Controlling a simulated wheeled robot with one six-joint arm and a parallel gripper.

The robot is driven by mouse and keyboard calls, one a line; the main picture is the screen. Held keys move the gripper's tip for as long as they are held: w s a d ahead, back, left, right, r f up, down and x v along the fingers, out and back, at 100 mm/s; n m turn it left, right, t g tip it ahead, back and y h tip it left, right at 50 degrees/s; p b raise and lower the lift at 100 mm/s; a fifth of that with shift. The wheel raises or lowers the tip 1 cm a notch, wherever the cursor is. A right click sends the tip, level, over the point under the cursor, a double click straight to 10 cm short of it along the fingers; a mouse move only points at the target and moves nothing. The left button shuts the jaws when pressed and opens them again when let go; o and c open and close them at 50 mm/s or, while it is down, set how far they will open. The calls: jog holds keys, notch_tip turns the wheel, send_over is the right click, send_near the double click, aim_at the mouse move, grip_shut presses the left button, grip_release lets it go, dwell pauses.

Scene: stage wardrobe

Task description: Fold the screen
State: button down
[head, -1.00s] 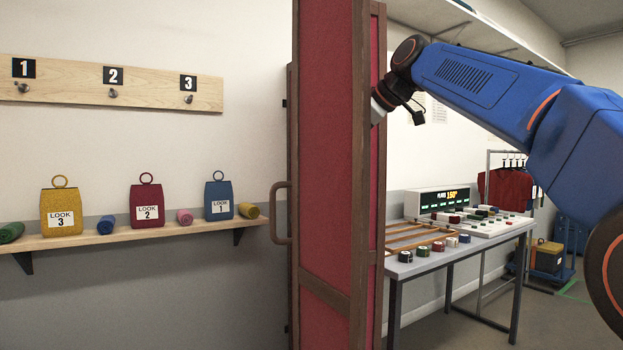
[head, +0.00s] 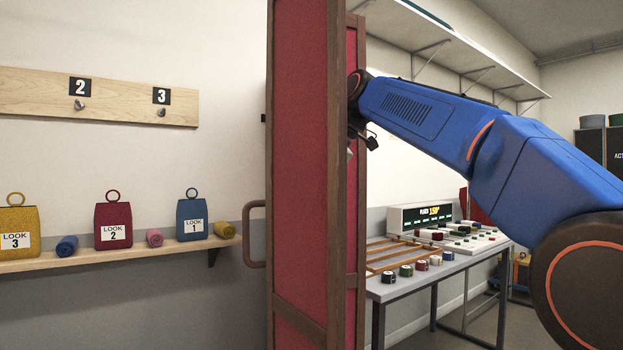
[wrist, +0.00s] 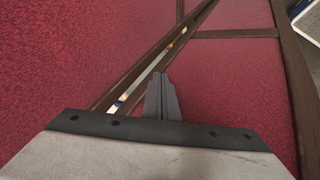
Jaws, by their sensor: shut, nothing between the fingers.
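The screen (head: 301,170) stands upright in the middle of the head view, with red panels in dark brown frames. Its panels stand close together at a narrow angle, and a curved handle (head: 254,234) sticks out on its left side. In the wrist view, red panels (wrist: 90,60) fill most of the picture, and a narrow gap shows between two brown frame posts. My gripper (wrist: 162,95) is shut and empty, in front of the red panel near these posts. In the head view, the screen hides my gripper; I cannot tell whether it touches the panel.
Left of the screen, a wall shelf (head: 130,252) holds yellow, red and blue bags and rolled cloths. A numbered hook board (head: 30,92) hangs above. Right of the screen, a grey table (head: 400,290) carries a control console (head: 420,216) and several small spools. A long shelf (head: 450,50) runs overhead.

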jog(key=w+a, duration=0.1)
jog(key=w+a+f, duration=0.1)
jog(key=w, duration=0.1)
jog(key=w+f, duration=0.1)
jog(key=shift+w+a, duration=0.3)
jog(key=shift+a, duration=0.1)
dwell(0.4)
